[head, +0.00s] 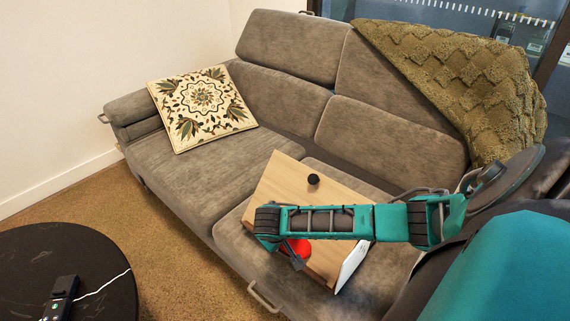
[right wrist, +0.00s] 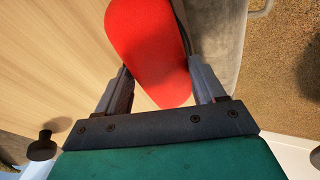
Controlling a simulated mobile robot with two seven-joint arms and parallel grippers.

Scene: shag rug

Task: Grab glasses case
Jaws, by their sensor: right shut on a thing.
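The red glasses case (head: 301,248) is partly hidden under my right arm in the head view. It lies at or just above a light wooden panel on the sofa seat. In the right wrist view the smooth, rounded red case (right wrist: 148,40) sits between the two fingers. My right gripper (right wrist: 158,75) is shut on it, and it also shows in the head view (head: 296,258), partly covered by its own wrist. Whether the case still touches the wood I cannot tell. My left gripper is not in view.
The wooden panel (head: 283,182) with a black knob (head: 313,179) rests on the grey sofa (head: 205,175). A patterned cushion (head: 202,106) and an olive throw (head: 465,85) are on the sofa. A round black table (head: 105,265) holds a dark device (head: 61,298) at lower left.

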